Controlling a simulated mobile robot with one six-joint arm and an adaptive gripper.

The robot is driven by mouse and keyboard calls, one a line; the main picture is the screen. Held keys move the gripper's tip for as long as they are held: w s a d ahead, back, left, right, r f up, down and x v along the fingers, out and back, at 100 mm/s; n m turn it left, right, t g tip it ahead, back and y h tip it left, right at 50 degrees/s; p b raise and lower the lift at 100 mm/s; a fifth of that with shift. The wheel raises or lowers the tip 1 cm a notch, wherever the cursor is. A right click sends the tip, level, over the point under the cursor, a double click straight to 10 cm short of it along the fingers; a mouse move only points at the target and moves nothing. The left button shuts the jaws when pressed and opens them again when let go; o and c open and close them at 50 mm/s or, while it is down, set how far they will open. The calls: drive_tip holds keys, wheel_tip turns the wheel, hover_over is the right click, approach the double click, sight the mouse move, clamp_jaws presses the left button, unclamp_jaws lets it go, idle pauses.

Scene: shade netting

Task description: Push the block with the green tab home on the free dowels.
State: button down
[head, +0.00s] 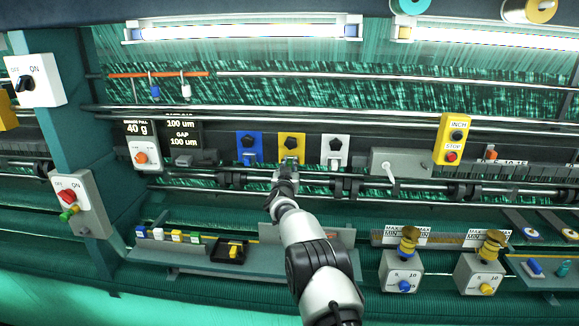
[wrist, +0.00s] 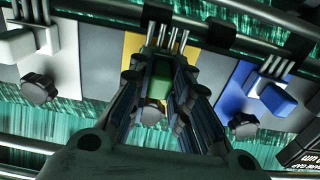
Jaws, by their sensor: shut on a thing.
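My gripper (head: 289,168) is shut on the block with the green tab, in front of the yellow plate (head: 292,143). In the wrist view the green tab (wrist: 160,82) shows between the fingers of my gripper (wrist: 160,75); the fingers hide most of the block. Bare metal dowels (wrist: 165,38) of the yellow plate stick out just beyond the fingertips. I cannot tell whether the block touches them or is on them.
The blue plate (head: 249,145) with a blue block (wrist: 278,100) on its dowels and the white plate (head: 335,148) flank the yellow one. Black knobs (wrist: 150,115) stand out close by. A shelf with small blocks (head: 177,236) and a black tray (head: 222,252) lies below.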

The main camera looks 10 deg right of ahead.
drive_tip(key=shift+w+d+r+p, duration=0.15)
drive_tip(key=shift+w+p, duration=0.35)
drive_tip(key=shift+p, duration=0.3)
drive_tip(key=c, duration=1.4)
unclamp_jaws()
drive_tip(key=shift+s, duration=0.1)
drive_tip(key=shift+v, duration=6.1)
